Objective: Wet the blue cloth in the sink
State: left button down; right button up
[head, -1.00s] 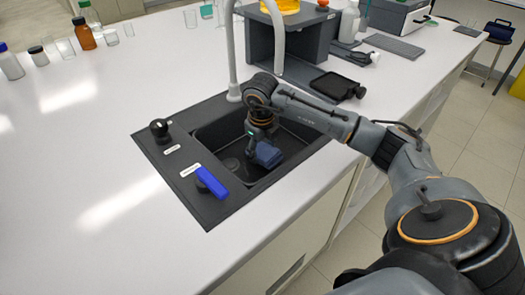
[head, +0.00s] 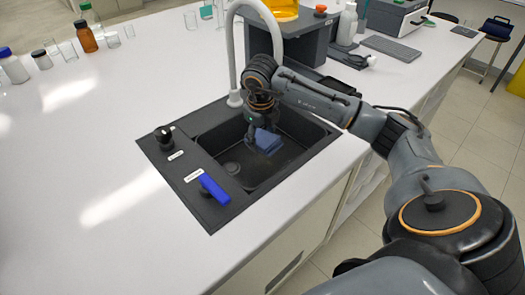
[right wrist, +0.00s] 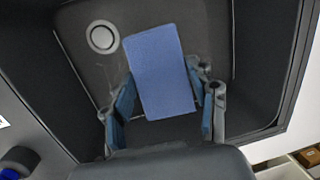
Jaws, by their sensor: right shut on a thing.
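The blue cloth (head: 267,140) is inside the dark sink (head: 232,184), under my right gripper (head: 256,132). In the right wrist view the cloth (right wrist: 160,75) is a flat blue rectangle between the two fingers of my right gripper (right wrist: 166,102), which is shut on it. The sink's round drain (right wrist: 102,37) lies to the upper left of the cloth there. The white tap (head: 235,60) arches over the back of the sink, and its outlet is partly behind my right arm. I see no water running. My left gripper is not in view.
A blue lever (head: 213,188) and a black knob (head: 163,134) sit on the sink's left rim. Bottles and glasses (head: 87,37) stand at the back left. A grey device with a yellow vessel (head: 284,10) stands behind the sink.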

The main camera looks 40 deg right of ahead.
aim_at(262, 137)
notch_tip(262, 137, up, 10)
jog(key=p, duration=0.6)
jog(key=shift+f, duration=0.2)
jog(key=shift+w+d+r, duration=0.1)
jog(key=shift+w+r, duration=0.05)
dwell(1.8)
jog(key=r+p, duration=0.2)
jog(key=r, duration=0.1)
jog(key=shift+w+r+p, duration=0.25)
jog(key=shift+r+p, duration=0.1)
jog(key=shift+p, duration=0.05)
jog(key=shift+s+f, duration=0.15)
jog(key=shift+f, duration=0.15)
dwell(0.4)
jog(key=shift+s+r, duration=0.1)
jog(key=shift+s, duration=0.05)
